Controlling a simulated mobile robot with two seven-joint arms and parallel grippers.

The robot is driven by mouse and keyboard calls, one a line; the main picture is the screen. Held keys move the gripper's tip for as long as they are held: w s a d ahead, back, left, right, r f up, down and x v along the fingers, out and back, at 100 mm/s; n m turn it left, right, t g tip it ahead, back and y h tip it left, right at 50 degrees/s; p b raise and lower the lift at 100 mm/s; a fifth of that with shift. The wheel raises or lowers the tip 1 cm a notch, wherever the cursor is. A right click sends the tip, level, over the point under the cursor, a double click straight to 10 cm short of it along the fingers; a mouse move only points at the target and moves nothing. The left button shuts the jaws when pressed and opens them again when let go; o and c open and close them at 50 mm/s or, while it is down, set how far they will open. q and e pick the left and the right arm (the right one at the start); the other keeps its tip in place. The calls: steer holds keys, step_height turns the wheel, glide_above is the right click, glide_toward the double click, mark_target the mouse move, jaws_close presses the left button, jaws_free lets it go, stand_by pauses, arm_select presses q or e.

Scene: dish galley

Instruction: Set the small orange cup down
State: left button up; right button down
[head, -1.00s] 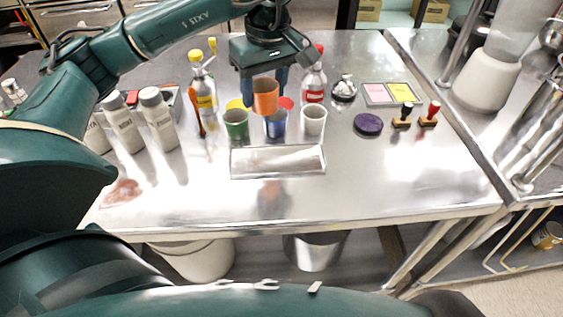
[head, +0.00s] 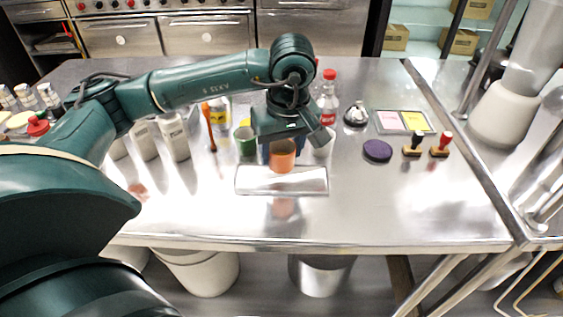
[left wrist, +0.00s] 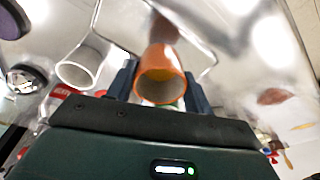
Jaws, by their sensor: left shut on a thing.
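The small orange cup (head: 283,157) is held in my left gripper (head: 284,148), near the back edge of a shallow metal tray (head: 246,184) in the head view. In the left wrist view the orange cup (left wrist: 162,88) sits between the two fingers, its open mouth towards the camera. I cannot tell whether its base touches the tray. A green cup (head: 245,141) stands to the left of the gripper and a white cup (head: 324,144) to the right. The gripper hides most of what is behind it. My right gripper is not in view.
White-grey bottles (head: 174,138) stand at the left. A red-capped bottle (head: 328,98) is behind the cups. The table front is clear.

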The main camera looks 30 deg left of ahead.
mark_target(282, 164)
arm_select(q)
steer(key=shift+f, duration=1.8)
steer(key=shift+f, duration=0.1)
steer(key=shift+f, duration=0.15)
steer(key=o, duration=1.1)
step_height(282, 164, up, 12)
steer(key=s+d, duration=0.1)
steer(key=d, duration=0.1)
steer(key=shift+r, duration=0.2)
steer(key=shift+s+f, duration=0.1)
